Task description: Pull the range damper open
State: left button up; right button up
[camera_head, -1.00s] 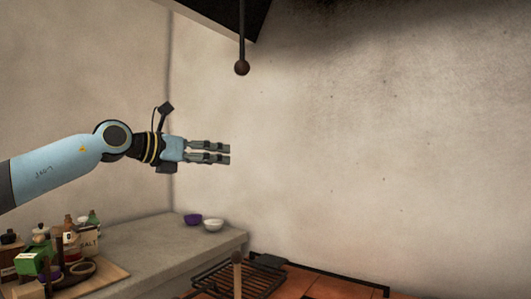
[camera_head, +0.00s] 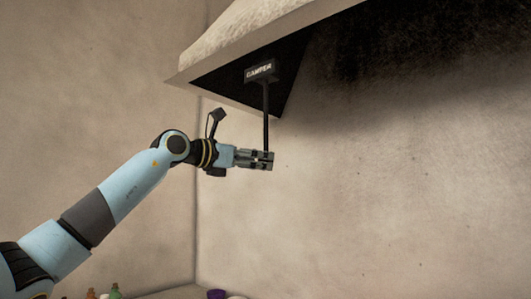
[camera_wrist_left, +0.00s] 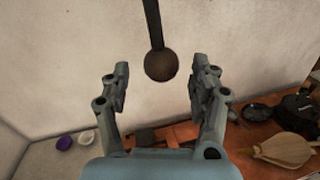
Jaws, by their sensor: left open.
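The range damper is a dark rod (camera_head: 266,115) hanging from under the hood, below a plate (camera_head: 260,71) lettered "DAMPER". My left gripper (camera_head: 270,160) is at the rod's lower end in the head view and hides its knob there. In the left wrist view the rod (camera_wrist_left: 152,22) ends in a round brown knob (camera_wrist_left: 161,66). The knob shows between the two open fingers of my left gripper (camera_wrist_left: 160,84), near their tips, with gaps on both sides. Whether it lies at fingertip depth or beyond is unclear. My right gripper is not in view.
The pale hood (camera_head: 235,42) with its dark underside overhangs the arm. The wall behind is bare. In the left wrist view, bowls (camera_wrist_left: 64,142) stand on a counter at lower left. Bellows (camera_wrist_left: 282,150) and dark objects lie on the orange surface at right.

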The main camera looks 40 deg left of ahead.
pick_arm(q)
jog(key=shift+p+x, duration=0.45)
jog(key=shift+x, duration=1.25)
jog(key=shift+s, duration=0.1)
grip_shut()
